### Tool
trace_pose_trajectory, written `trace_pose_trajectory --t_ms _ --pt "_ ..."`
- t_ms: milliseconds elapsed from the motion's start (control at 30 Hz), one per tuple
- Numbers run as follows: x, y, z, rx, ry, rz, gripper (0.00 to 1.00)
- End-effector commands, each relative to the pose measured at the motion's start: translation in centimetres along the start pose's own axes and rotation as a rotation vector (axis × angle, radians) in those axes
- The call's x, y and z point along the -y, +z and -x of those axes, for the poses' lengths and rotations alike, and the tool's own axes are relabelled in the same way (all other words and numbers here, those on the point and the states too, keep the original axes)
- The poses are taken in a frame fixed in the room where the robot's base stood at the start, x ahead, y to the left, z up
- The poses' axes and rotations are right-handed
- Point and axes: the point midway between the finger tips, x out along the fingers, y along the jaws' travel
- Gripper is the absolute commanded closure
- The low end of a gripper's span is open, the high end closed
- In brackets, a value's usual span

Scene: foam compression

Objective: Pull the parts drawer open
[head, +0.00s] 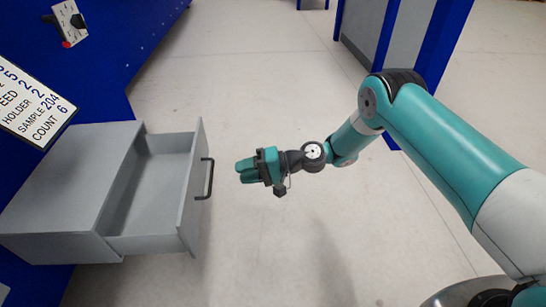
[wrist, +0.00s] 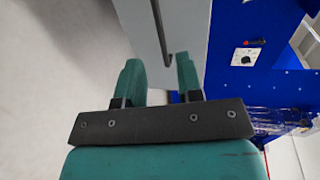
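The grey parts drawer (head: 160,190) stands pulled out of its grey cabinet (head: 65,180) in the head view, and its inside looks empty. Its dark bar handle (head: 207,178) is on the front panel. My gripper (head: 240,172) is to the right of the handle, apart from it, and points left toward it. In the wrist view, my gripper's two teal fingers (wrist: 160,75) are spread with a gap between them and nothing held. The handle (wrist: 162,35) shows beyond the fingertips, against the grey drawer front (wrist: 185,25).
A blue bench (head: 110,50) with a dial panel (head: 70,22) is at the upper left. A white sign (head: 32,100) with text hangs above the cabinet. Blue and grey posts (head: 390,35) stand at the upper right. The pale floor (head: 250,90) around my gripper is clear.

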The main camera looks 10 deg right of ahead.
Motion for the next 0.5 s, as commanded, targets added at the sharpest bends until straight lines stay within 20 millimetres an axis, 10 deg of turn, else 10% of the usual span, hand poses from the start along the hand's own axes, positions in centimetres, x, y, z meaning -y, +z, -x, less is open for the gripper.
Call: trace_pose_trajectory --t_ms 200,500 --pt "0.3 0.0 5.1 -0.002 0.000 -0.003 0.66" --pt "0.0 0.1 7.6 0.002 0.000 -0.001 0.66"
